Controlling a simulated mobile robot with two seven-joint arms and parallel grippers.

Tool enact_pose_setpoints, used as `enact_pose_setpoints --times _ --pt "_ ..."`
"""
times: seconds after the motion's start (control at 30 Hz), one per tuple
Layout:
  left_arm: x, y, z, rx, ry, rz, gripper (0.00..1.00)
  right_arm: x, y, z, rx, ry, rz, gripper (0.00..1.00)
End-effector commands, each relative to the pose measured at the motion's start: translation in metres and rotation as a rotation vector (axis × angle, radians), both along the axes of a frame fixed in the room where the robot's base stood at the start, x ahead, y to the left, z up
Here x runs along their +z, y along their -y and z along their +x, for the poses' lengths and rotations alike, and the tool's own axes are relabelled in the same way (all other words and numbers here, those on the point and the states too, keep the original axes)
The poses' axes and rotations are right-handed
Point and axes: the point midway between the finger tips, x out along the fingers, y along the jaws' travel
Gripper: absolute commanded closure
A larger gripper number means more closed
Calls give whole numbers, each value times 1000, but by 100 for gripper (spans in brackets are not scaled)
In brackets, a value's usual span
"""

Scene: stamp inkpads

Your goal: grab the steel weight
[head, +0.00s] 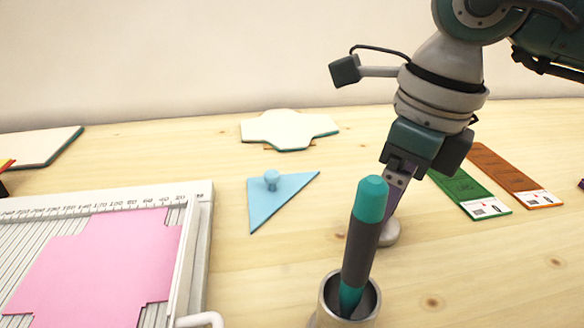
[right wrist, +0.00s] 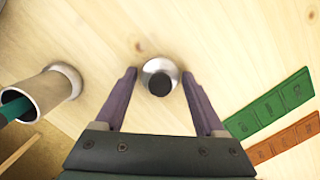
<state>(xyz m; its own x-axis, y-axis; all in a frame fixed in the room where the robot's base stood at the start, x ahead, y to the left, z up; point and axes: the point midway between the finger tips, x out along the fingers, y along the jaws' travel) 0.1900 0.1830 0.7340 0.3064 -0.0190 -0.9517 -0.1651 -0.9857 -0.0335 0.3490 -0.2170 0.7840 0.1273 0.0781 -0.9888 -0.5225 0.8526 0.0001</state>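The steel weight (right wrist: 160,74) is a round silver piece with a dark knob on top, standing on the wooden table. In the head view only part of its silver base (head: 390,235) shows, behind the marker and my gripper. My right gripper (right wrist: 158,76) is open, its purple fingers on either side of the weight with gaps between. In the head view this gripper (head: 392,205) points down over the weight, partly hidden by the marker. My left gripper is out of view.
A metal cup (head: 325,312) holding a teal and dark marker (head: 361,240) stands close to the weight. Green (head: 470,195) and orange (head: 513,176) strips lie on the other side. A blue triangle (head: 270,205) with a knob and a grey trimmer (head: 195,235) with pink sheet lie left.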

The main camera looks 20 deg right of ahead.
Motion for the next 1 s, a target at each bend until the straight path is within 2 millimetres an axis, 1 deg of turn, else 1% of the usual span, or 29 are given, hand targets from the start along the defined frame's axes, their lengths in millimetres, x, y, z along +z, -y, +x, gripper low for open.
enact_pose_setpoints --times 0.03,0.07,0.6,1.0 --pt "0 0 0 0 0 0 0 0 0 0 0 0 0 35" --pt "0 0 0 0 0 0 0 0 0 0 0 0 0 38" --pt "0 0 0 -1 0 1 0 0 0 0 0 1 1 99" --pt "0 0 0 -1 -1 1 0 2 0 1 0 2 0 100"
